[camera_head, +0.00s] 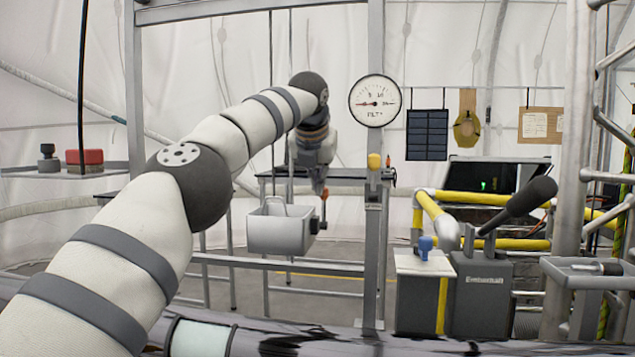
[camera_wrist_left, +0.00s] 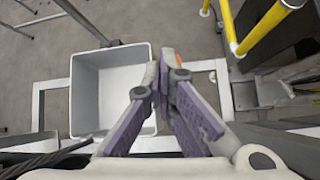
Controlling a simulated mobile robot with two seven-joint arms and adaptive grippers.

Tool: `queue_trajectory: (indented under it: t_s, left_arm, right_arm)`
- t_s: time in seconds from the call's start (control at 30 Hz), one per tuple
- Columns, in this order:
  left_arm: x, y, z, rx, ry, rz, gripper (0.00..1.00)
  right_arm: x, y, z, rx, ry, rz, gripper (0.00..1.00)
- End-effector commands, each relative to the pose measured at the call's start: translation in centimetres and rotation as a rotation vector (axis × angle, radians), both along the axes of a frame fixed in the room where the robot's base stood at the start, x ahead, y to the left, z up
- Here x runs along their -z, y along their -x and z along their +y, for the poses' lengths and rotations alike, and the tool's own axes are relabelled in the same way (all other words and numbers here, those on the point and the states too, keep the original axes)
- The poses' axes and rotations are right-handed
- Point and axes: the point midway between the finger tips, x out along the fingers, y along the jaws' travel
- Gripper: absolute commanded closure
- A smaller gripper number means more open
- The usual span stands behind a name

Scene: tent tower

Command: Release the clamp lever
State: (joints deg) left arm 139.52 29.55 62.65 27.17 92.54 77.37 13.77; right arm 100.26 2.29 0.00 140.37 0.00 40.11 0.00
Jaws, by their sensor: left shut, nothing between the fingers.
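A small lever with an orange-red end (camera_head: 324,194) stands at the right side of a grey open bin (camera_head: 275,235); I take it for the clamp lever. In the left wrist view a bit of orange (camera_wrist_left: 179,59) shows just past my fingers, mostly hidden. My left gripper (camera_head: 319,187) points down just above the bin's right side, close to the lever; I cannot tell whether it touches. In the wrist view its fingers (camera_wrist_left: 166,72) are together, with nothing between them, over the right edge of the empty bin (camera_wrist_left: 112,80). My right gripper is out of view.
A metal post with a dial gauge (camera_head: 375,101) stands right of the bin. Further right are a grey box with a big black lever (camera_head: 525,200), yellow rails (camera_head: 490,199) and a metal truss. Thin rods rise above the bin.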

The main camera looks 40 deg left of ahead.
Motion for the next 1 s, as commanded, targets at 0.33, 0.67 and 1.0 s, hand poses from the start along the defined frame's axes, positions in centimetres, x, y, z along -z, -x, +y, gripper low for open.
queue_trajectory:
  t_s: [0.33, 0.67, 1.0]
  left_arm:
    - [-3.3, 2.3, -1.5, 0.003, -0.001, -0.005, 1.00]
    - [-8.1, 6.1, -4.0, 0.000, 0.001, -0.001, 1.00]
    - [-8.9, 6.8, -4.5, 0.000, 0.000, 0.001, 1.00]
  right_arm:
    - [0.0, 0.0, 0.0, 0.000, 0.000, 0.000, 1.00]
    - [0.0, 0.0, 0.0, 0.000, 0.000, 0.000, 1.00]
    - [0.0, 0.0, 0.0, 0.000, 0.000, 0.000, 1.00]
